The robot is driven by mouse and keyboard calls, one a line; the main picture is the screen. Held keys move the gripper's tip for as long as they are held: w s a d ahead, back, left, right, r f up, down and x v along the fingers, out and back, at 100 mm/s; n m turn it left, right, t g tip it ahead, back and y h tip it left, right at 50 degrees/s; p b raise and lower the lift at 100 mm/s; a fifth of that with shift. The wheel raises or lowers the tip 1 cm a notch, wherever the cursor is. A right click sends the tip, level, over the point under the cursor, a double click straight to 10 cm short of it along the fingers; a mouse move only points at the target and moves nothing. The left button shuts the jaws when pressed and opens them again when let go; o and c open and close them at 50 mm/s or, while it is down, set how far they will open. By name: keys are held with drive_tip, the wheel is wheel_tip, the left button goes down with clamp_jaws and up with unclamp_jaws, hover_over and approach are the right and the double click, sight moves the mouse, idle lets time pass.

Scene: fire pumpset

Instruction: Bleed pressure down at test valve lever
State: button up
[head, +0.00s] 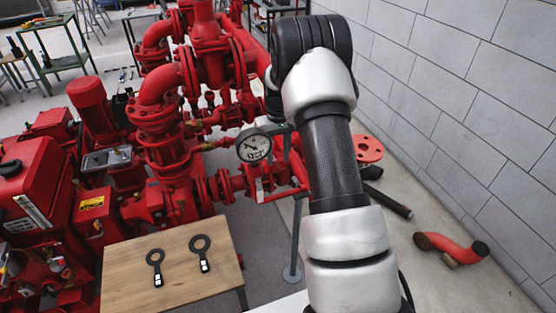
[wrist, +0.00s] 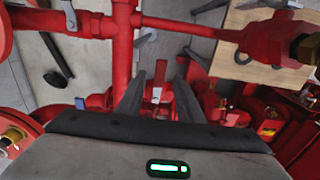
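My gripper (wrist: 159,82) points down over the red pipework in the wrist view, its two dark fingers spread apart. Between and below the fingers shows a red fitting (wrist: 160,97) with a small pale mark. I cannot tell for certain which part is the test valve lever, or whether either finger touches anything. My gripper is mostly hidden behind my arm in the head view, and the gauge reading is too small to make out.
A wooden table (head: 130,283) at the front left holds two dark ring-ended tools (head: 157,268). Red pumps and pipes (head: 165,130) fill the left and centre. A grey block wall (head: 470,105) bounds the right. A red bent pipe (head: 450,247) and a dark bar (head: 388,202) lie on the floor.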

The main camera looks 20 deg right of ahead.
drive_tip(key=shift+f, duration=0.95)
drive_tip(key=shift+c, duration=0.3)
clamp_jaws()
